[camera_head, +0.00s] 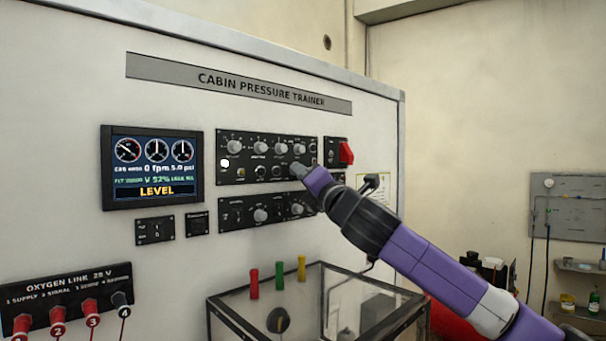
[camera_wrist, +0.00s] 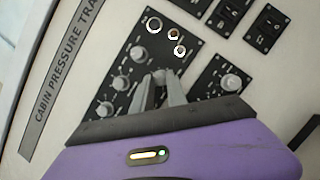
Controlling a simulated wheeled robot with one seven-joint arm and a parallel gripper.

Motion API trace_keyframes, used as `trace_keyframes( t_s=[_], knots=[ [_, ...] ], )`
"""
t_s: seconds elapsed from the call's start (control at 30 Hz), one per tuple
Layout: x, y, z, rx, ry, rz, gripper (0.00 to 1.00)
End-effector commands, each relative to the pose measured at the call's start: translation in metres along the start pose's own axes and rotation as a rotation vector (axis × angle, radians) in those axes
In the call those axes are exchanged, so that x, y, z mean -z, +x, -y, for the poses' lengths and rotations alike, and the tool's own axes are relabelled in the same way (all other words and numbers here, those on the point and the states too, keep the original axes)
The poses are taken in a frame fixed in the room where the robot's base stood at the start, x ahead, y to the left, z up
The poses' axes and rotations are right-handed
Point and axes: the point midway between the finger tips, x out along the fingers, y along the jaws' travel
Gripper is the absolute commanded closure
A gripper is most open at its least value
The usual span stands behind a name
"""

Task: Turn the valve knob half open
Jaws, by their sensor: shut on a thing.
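My gripper (camera_head: 302,174) reaches in from the right to the upper control panel (camera_head: 222,145) of the cabin pressure trainer. Its fingers are shut on a small pale knob (camera_wrist: 159,74) at the lower right of that panel. In the wrist view, my gripper (camera_wrist: 160,80) has one finger on each side of this knob and hides most of it. The label is too small to read, so I cannot confirm it is the valve knob, nor see its pointer. The screen (camera_head: 153,168) shows LEVEL, 0 fpm, 5.0 psi and what looks like V 52%.
Several larger knobs line the panel's upper row, including one close by (camera_wrist: 137,53). A lower knob panel (camera_head: 235,214) sits just beneath. A red switch (camera_head: 346,152) is to the right. A clear-topped case (camera_head: 237,304) with coloured handles stands below my arm.

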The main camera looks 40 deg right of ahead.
Motion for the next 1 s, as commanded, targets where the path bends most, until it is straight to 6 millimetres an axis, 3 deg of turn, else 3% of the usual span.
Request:
trace_keyframes(
  t_s=[0.4,0.97,1.0],
  knots=[
    [-0.0003,0.0001,-0.0021,0.074,0.176,0.007,1.0],
    [-0.0007,0.0001,-0.0015,0.085,0.199,0.009,1.0],
    [-0.0007,0.0001,-0.0015,0.085,0.198,0.009,0.74]
  ],
)
